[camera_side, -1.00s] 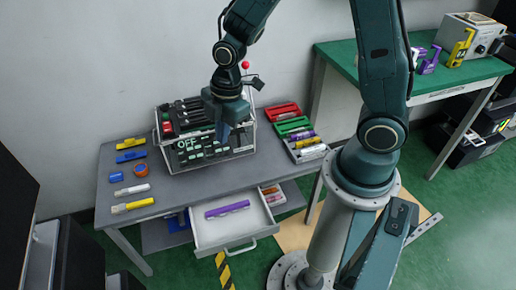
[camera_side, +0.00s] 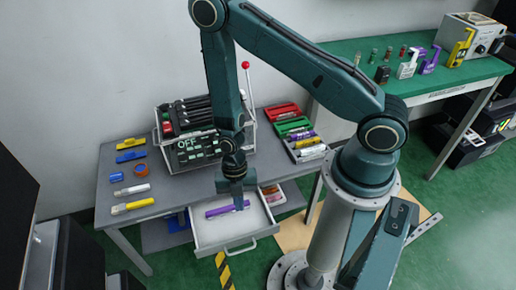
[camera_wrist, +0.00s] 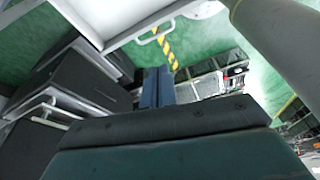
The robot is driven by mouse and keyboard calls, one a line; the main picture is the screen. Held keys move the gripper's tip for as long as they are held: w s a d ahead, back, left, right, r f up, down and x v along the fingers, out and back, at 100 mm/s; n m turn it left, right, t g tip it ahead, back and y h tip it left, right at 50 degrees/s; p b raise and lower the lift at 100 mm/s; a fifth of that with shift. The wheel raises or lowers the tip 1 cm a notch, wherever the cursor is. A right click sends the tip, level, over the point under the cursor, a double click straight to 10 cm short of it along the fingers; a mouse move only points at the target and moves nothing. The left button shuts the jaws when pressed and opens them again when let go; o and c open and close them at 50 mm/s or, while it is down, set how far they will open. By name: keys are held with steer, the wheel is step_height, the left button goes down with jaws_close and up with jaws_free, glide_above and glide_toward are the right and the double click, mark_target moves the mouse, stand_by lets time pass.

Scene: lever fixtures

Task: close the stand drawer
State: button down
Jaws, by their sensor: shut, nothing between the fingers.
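The stand drawer (camera_side: 217,236) is pulled out from the front of the grey table (camera_side: 185,191) in the side view. It is a white tray with a handle on its front, and a purple object (camera_side: 228,208) lies inside. My gripper (camera_side: 238,204) points down over the open drawer, close to the purple object; I cannot tell whether they touch. Its fingers are together with nothing between them. In the wrist view my fingers (camera_wrist: 157,88) show near the middle, and the white drawer (camera_wrist: 128,37) with its handle is at the top.
A lever panel marked OFF (camera_side: 190,145) stands at the back of the table. Several small tools lie at the left. Red, green and grey trays (camera_side: 292,124) stand at the right. A green bench (camera_side: 420,85) is further right.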

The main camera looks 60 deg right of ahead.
steer(key=s+f+n, duration=0.2)
steer(key=s+f, duration=0.3)
steer(key=f, duration=0.1)
steer(key=shift+a+f+n+g, duration=0.3)
steer(key=shift+g, duration=0.1)
steer(key=shift+f, duration=0.15)
glide_toward(255, 243)
steer(key=s+a+f, duration=0.4)
steer(key=f, duration=0.1)
steer(key=shift+w+d+f, duration=0.1)
steer(key=shift+w+d, duration=1.3)
steer(key=shift+w, duration=0.1)
steer(key=w+d, duration=1)
steer(key=shift+w+d, duration=0.1)
steer(key=shift+d, duration=0.05)
